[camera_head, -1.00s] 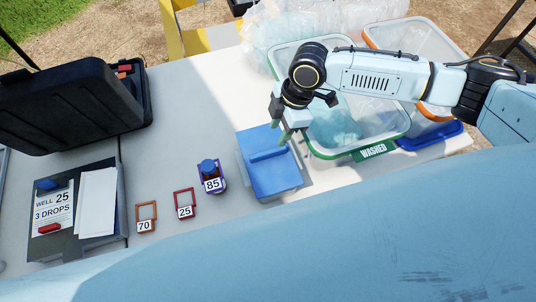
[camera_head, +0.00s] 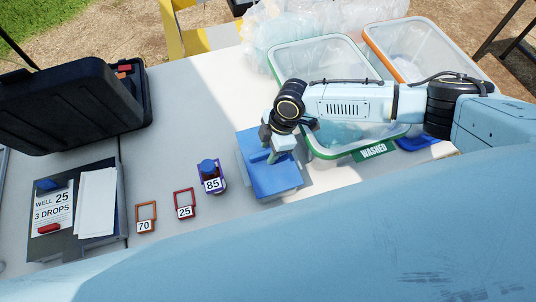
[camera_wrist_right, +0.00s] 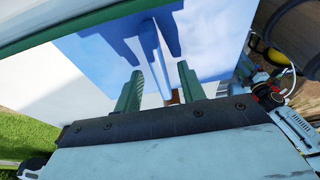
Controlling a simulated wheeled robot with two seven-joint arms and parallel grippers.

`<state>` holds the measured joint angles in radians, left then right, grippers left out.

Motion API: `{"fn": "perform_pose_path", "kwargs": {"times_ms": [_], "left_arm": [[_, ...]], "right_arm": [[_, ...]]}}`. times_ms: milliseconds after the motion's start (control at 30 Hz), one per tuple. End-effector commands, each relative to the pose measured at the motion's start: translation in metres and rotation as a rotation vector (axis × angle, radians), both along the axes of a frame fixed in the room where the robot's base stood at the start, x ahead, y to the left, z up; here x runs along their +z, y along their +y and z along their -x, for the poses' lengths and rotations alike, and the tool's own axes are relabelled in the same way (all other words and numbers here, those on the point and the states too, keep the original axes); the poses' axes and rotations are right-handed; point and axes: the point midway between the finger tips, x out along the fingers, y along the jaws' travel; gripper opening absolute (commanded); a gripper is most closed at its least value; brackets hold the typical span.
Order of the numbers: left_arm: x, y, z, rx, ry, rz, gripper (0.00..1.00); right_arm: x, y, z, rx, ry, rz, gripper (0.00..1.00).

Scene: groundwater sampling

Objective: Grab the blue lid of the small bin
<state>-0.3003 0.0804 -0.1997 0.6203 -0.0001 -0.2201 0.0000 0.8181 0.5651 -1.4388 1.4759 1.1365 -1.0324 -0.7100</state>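The small bin's blue lid (camera_head: 276,181) is a square blue cover with a raised bar handle across its middle. It lies on the small bin (camera_head: 241,163), whose pale side shows at the left, on the table. My right gripper (camera_head: 272,155) is over the lid, its green fingertips down at the handle, and it hides part of it. In the right wrist view, the green fingers of the right gripper (camera_wrist_right: 160,88) stand apart, with the handle of the blue lid (camera_wrist_right: 95,50) between and ahead of them. Contact cannot be told. My left gripper is not in view.
A green-rimmed bin marked WASHED (camera_head: 374,152) stands right of the lid, with an orange-rimmed bin (camera_head: 455,55) beyond. A purple holder with a bottle (camera_head: 210,177) marked 85 is close at the left. A black case (camera_head: 60,105) and clipboard (camera_head: 80,210) are farther left.

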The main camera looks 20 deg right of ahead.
Motion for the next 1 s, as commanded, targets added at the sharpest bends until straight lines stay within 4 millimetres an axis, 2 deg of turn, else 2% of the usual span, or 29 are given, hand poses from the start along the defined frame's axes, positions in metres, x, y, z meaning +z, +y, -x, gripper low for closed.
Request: {"fn": "perform_pose_path", "kwargs": {"times_ms": [767,1000], "left_arm": [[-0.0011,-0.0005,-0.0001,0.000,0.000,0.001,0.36],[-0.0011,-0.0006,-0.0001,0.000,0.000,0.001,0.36]], "right_arm": [[-0.0045,0.0001,0.0001,0.000,0.000,0.000,0.40],[-0.0046,0.0000,0.0001,0.000,0.000,0.000,0.11]]}}
